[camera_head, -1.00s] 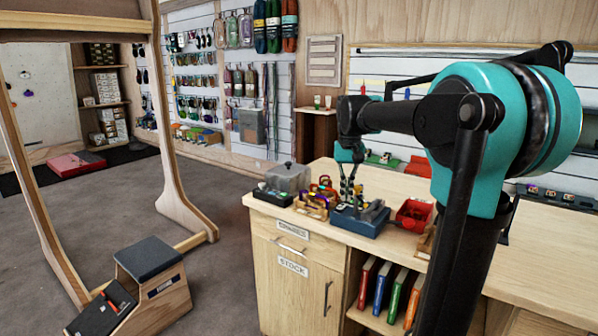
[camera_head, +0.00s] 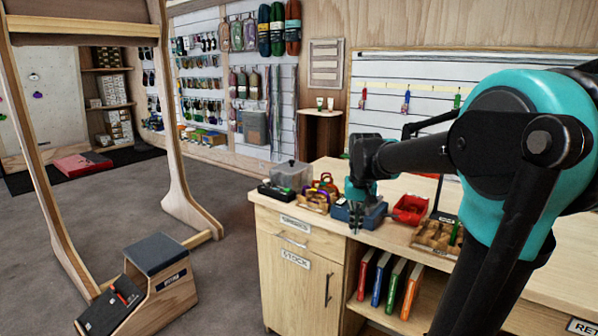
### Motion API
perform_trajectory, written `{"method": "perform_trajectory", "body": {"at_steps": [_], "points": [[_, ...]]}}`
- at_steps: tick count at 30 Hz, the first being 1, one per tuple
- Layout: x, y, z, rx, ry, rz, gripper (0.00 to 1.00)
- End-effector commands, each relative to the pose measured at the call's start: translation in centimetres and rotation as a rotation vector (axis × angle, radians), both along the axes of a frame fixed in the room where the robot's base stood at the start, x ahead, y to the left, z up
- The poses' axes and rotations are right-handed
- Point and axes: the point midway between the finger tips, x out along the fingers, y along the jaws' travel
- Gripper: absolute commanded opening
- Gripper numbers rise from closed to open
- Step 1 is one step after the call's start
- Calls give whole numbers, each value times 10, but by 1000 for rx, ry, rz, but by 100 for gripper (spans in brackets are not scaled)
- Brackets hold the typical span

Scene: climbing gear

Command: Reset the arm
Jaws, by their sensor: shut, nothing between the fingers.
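My gripper (camera_head: 355,219) is at the end of my black and teal arm, in the middle of the head camera view. It points down, shut and empty, in front of a blue box (camera_head: 372,216) on the wooden counter (camera_head: 440,247). The gripper hides part of the blue box. From this one view I cannot tell how far the fingertips are from the box or the counter edge.
On the counter stand a clear-lidded container (camera_head: 292,175), a wooden rack with colored gear (camera_head: 318,196), a red bin (camera_head: 410,209) and a wooden tray (camera_head: 436,238). A wooden frame (camera_head: 180,150) and a step box (camera_head: 158,265) stand on the left floor.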

Motion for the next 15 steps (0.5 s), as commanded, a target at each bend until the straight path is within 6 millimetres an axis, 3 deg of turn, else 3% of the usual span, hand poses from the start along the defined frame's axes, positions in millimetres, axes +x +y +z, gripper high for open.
{"method": "perform_trajectory", "body": {"at_steps": [5,12,15], "points": [[-42,-9,-50,-1,-68,17,0],[-129,-22,-138,-12,-200,53,0],[-155,-24,-159,-18,-236,62,0]]}}
